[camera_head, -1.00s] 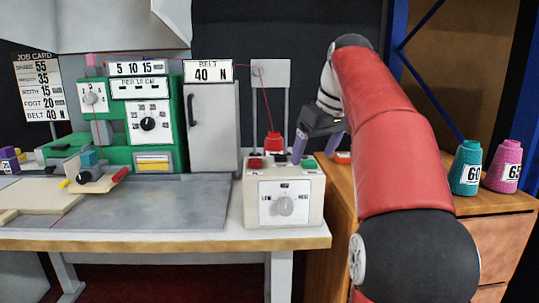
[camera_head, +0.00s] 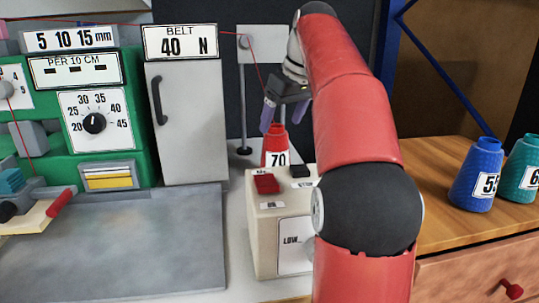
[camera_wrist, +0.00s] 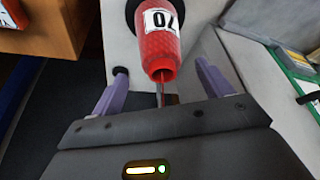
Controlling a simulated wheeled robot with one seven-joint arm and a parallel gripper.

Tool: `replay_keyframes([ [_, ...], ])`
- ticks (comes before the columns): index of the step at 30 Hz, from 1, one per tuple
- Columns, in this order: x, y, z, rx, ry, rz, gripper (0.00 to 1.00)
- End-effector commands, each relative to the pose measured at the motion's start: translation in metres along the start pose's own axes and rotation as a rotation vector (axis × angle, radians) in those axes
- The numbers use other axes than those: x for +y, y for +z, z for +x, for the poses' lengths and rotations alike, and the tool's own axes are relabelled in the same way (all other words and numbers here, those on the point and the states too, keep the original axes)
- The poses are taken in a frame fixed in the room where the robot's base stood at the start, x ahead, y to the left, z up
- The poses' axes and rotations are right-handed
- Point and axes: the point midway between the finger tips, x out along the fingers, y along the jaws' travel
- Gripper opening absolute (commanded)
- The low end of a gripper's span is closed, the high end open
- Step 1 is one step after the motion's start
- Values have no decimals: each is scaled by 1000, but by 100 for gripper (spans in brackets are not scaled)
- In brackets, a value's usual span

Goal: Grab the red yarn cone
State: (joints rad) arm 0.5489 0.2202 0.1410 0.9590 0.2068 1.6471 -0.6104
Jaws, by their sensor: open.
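The red yarn cone (camera_head: 275,146) stands upright behind the cream control box, with a label reading 70 and a red thread rising from it. My gripper (camera_head: 272,117) is above the cone's top in the head view, with its purple fingers pointing down. In the wrist view the cone (camera_wrist: 158,50) is seen just beyond and between the open fingers of my gripper (camera_wrist: 163,82). The fingers are apart and nothing is held. Whether a finger touches the cone cannot be told.
The cream control box (camera_head: 262,233) with a red button stands right in front of the cone. A grey cabinet (camera_head: 187,120) is at its left. A blue cone (camera_head: 476,175) and a teal cone (camera_head: 522,170) stand on the wooden cabinet at right. The grey plate (camera_head: 120,250) is bare.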

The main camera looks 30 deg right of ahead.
Motion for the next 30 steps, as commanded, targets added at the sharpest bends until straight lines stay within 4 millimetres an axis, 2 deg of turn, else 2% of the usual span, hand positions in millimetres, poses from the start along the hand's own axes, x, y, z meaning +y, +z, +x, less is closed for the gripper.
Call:
replay_keyframes([
  [12, -1, -1, 58, -2, -1, 1, 78],
  [16, -1, -2, 66, -1, 0, 0, 78],
  [22, -1, -2, 67, 0, 0, 0, 78],
  [23, -1, -2, 67, 0, 0, 0, 77],
  [30, -1, -2, 66, 0, 0, 0, 46],
])
